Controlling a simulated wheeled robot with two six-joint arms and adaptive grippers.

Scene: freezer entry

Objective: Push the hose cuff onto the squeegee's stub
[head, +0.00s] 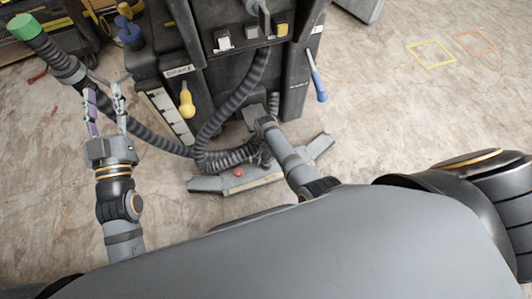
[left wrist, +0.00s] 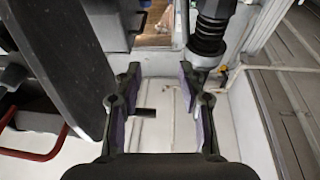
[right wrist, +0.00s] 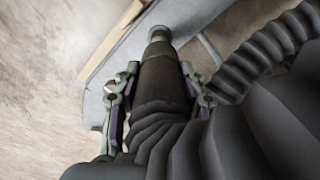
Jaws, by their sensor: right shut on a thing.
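The hose cuff (right wrist: 163,78) is a dark, smooth sleeve at the end of a ribbed hose. In the right wrist view my right gripper (right wrist: 160,88) is shut around it. The squeegee's stub (right wrist: 158,35) is a short grey pipe at the cuff's far end, roughly in line with it; I cannot tell how far it goes inside. The squeegee (head: 208,184) is a blue-grey bar on the floor before the machine. My left gripper (head: 104,93) is open and empty, fingers apart; it also shows in the left wrist view (left wrist: 160,90).
The dark machine (head: 225,75) stands behind the squeegee, with a ribbed hose (head: 222,112) looping down its front. A blue-handled tool (head: 317,84) hangs at its right and a yellow one (head: 187,98) at its left. A green-capped tube (head: 26,27) is beyond my left gripper.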

